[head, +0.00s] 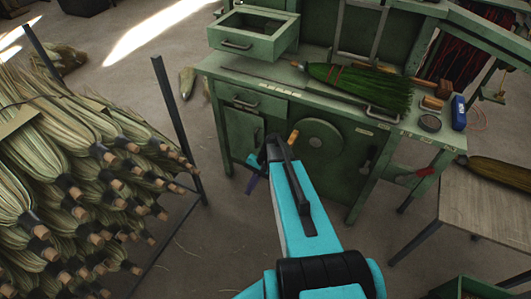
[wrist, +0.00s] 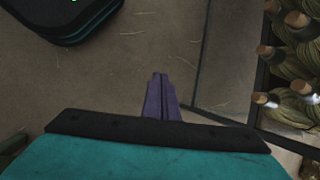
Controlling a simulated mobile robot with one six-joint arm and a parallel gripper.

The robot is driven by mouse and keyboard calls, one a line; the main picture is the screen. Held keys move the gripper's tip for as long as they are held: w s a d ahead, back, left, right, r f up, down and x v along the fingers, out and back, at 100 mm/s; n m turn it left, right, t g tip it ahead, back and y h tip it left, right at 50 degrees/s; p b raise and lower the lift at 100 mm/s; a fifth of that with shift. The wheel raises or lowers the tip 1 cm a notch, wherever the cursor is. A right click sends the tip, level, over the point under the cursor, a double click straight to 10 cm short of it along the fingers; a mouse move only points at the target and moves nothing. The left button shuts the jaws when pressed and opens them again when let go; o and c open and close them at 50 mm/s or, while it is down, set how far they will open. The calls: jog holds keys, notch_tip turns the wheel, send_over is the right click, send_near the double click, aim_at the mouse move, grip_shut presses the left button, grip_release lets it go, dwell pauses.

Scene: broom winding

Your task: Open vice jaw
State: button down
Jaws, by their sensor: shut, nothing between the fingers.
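The green workbench (head: 226,67) stands ahead of my arm in the head view. It has a round green disc (head: 318,141) on its front and a small orange handle (head: 293,137) beside it. I cannot clearly make out which part is the vice jaw. A green broom head (head: 365,86) lies on the bench top. My gripper (head: 250,188) is low in front of the bench's left cabinet, partly hidden behind my arm. In the wrist view its purple fingers (wrist: 160,80) are together and empty, over bare floor.
A rack of bound straw brooms (head: 70,180) with a dark post (head: 178,125) stands at the left. An open green drawer box (head: 253,35) sits on the bench's left. A wooden table (head: 470,215) stands at the right. Floor between rack and bench is clear.

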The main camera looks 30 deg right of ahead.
jog(key=s+a+f+n+g+h+b, duration=0.1)
jog(key=s+a+f+n+g+h, duration=0.1)
jog(key=s, duration=0.7)
jog(key=s+a+f+n+g+h+b, duration=0.1)
jog(key=s+a+f+n+h, duration=0.1)
jog(key=s+a+f+n, duration=0.3)
jog(key=s+a+f+n+g+h+b, duration=0.1)
jog(key=s+a+f, duration=0.4)
jog(key=s, duration=0.8)
jog(key=a+n+g+h, duration=0.1)
jog(key=a+n, duration=0.1)
jog(key=a, duration=0.1)
jog(key=shift+f+n+g, duration=0.25)
jog(key=shift+n+g, duration=0.05)
jog(key=shift+n, duration=0.1)
jog(key=shift+s, duration=0.1)
